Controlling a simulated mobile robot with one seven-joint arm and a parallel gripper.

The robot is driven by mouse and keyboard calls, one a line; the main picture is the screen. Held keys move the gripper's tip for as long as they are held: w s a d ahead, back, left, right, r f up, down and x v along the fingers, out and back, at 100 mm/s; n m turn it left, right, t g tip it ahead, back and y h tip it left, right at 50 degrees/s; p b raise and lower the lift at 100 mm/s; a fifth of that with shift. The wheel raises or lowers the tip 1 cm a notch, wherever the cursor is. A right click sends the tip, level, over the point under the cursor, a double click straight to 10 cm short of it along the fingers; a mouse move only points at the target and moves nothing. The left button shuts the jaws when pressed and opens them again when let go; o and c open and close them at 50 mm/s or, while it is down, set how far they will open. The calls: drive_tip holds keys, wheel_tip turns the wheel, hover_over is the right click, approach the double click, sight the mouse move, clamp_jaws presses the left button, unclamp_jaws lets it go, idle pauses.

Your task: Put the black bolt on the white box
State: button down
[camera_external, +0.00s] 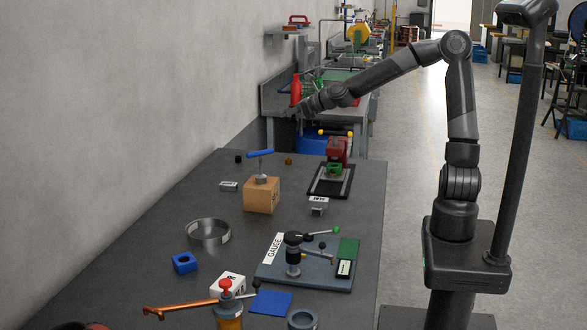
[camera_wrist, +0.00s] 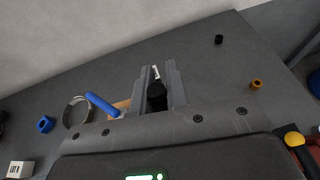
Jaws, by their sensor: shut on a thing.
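My gripper (camera_external: 291,112) is raised high above the far end of the dark table. In the wrist view its jaws (camera_wrist: 160,82) are shut on the black bolt (camera_wrist: 157,96), whose dark round head shows between the fingers. The bolt cannot be made out in the external view. The white box (camera_external: 228,283) with a printed label stands at the near end of the table, far from my gripper, partly behind a red-knobbed tool. It also shows in the wrist view (camera_wrist: 18,168) at the lower left edge.
A wooden block (camera_external: 261,196) with a blue-handled tool, a metal ring (camera_external: 208,233), a blue block (camera_external: 184,263) and a gauge plate (camera_external: 300,277) with a clamp stand on the table. A copper bar (camera_external: 180,307) lies near the box. A wall runs along the left.

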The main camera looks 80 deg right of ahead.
drive_tip(key=w+a+r+n+g+y, duration=0.1)
drive_tip(key=w+a+n+y, duration=0.3)
drive_tip(key=a, duration=0.9)
drive_tip(key=w+a+r+n+g+y, duration=0.1)
drive_tip(key=w+a+n+y, duration=0.3)
drive_tip(key=a, duration=0.9)
drive_tip(key=s+a+f+n+g+y, duration=0.1)
drive_tip(key=s+a+n+g+y, duration=0.15)
drive_tip(key=a, duration=0.65)
drive_tip(key=s+a+n+g+y, duration=0.1)
drive_tip(key=a+n+g+y, duration=0.15)
drive_tip(key=a, duration=0.75)
drive_tip(key=s+a+f+n+g+y, duration=0.1)
drive_tip(key=s+a+n+g+y, duration=0.2)
drive_tip(key=a, duration=0.6)
wheel_tip(320, 180, down, 11)
drive_tip(key=h, duration=0.1)
drive_tip(key=shift+n, duration=0.3)
drive_tip(key=a+f, duration=0.2)
drive_tip(key=a, duration=0.2)
drive_tip(key=a+f, duration=0.2)
drive_tip(key=a, duration=0.2)
drive_tip(key=a+f, duration=0.2)
drive_tip(key=a, duration=0.2)
drive_tip(key=shift+s+f, duration=0.3)
drive_tip(key=shift+s, duration=0.1)
drive_tip(key=shift+f, duration=2.05)
drive_tip(key=shift+f, duration=0.1)
